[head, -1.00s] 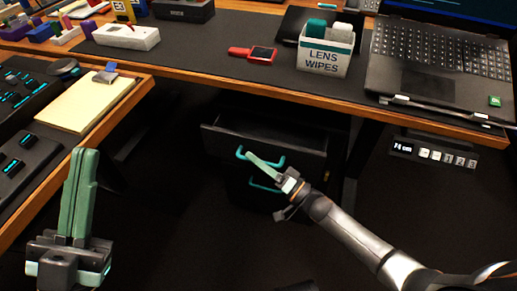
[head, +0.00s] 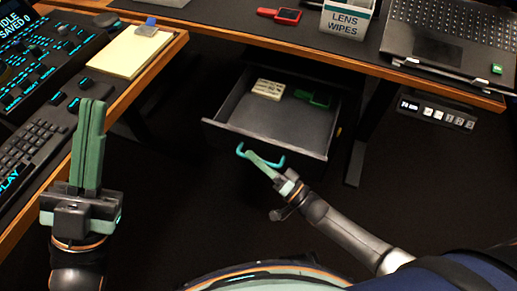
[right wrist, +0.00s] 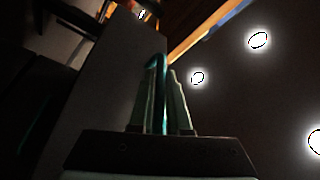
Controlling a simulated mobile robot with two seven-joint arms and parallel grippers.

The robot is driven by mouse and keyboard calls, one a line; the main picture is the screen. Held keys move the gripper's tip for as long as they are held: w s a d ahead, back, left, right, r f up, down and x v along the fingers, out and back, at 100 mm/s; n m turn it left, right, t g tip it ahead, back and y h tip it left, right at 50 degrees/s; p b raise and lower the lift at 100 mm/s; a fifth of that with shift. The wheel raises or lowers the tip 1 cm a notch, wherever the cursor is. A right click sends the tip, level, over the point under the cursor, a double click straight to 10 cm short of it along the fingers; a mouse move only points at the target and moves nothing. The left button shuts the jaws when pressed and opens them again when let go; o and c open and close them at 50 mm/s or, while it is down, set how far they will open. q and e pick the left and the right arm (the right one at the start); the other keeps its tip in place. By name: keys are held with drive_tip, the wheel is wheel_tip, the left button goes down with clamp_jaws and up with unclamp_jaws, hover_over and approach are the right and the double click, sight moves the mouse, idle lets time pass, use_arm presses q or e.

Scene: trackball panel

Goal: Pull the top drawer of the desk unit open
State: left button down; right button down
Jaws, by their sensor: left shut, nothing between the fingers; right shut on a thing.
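The top drawer (head: 285,121) of the dark desk unit stands pulled out below the desk in the head view, and its inside shows from above. Its teal bar handle (head: 242,150) is on the front. My right gripper (head: 258,162) is shut on this handle. In the right wrist view the teal handle (right wrist: 158,65) runs between the two pale green fingers of the right gripper (right wrist: 163,90). My left gripper (head: 91,108) is shut and empty, pointing up near the left desk. The lower part of the unit is mostly hidden behind the drawer.
In the drawer lie a cream block (head: 268,89) and a green item (head: 313,98). The wooden desk edge (head: 240,39) runs above the drawer. A dark desk leg (head: 371,135) stands to its right. The left desk holds a notepad (head: 127,51) and keyboard. Dark floor lies open in front.

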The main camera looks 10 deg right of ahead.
use_arm(q)
drive_tip(key=shift+r, duration=0.1)
use_arm(e)
drive_tip(key=shift+s, duration=0.2)
use_arm(q)
drive_tip(key=shift+r, duration=0.1)
use_arm(e)
drive_tip(key=c, duration=0.9)
unclamp_jaws()
drive_tip(key=shift+a, duration=0.1)
drive_tip(key=shift+s+d+f, duration=0.1)
drive_tip(key=shift+s+d, duration=0.2)
drive_tip(key=shift+s, duration=0.05)
use_arm(q)
drive_tip(key=w+f+n+y, duration=0.1)
drive_tip(key=y, duration=0.1)
drive_tip(key=w+f+n+y+p, duration=0.1)
drive_tip(key=shift+w+a+f+n, duration=0.25)
drive_tip(key=shift+w+f+n, duration=0.05)
drive_tip(key=shift+w+f, duration=0.05)
use_arm(e)
drive_tip(key=v, duration=1.1)
